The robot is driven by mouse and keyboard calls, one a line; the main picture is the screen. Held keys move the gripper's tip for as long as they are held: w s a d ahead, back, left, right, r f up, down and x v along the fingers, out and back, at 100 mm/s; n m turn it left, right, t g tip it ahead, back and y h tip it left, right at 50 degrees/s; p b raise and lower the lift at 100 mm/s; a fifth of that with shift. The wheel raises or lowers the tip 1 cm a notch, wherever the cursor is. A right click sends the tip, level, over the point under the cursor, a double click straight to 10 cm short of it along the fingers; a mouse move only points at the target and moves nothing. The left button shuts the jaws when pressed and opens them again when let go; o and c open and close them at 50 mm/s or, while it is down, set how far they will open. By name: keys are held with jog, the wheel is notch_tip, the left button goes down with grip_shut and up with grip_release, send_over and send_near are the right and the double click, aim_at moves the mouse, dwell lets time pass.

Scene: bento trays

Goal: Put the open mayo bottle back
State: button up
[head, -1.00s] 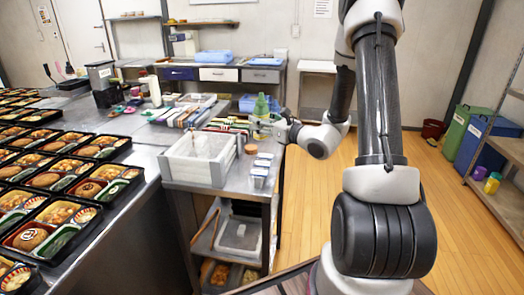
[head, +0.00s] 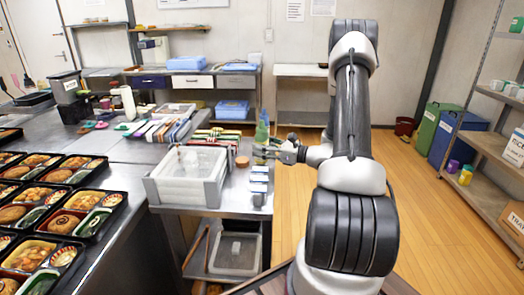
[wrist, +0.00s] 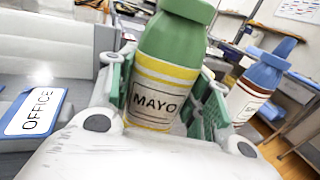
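The mayo bottle (wrist: 165,75) is green with a green cap and a yellow-edged label reading MAYO. In the wrist view it stands large between the green-padded fingers of my gripper (wrist: 168,98). Both fingers appear to press on its sides, so my gripper looks shut on it. In the head view the green bottle (head: 262,130) is at the right edge of the side counter, with my gripper (head: 272,152) at its lower part. Its base is hidden, so I cannot tell whether it touches the counter.
Filled bento trays (head: 60,222) lie left.

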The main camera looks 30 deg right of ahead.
jog(key=shift+f, duration=0.55)
jog(key=shift+f, duration=0.1)
jog(key=o, duration=0.6)
jog(key=shift+f, duration=0.1)
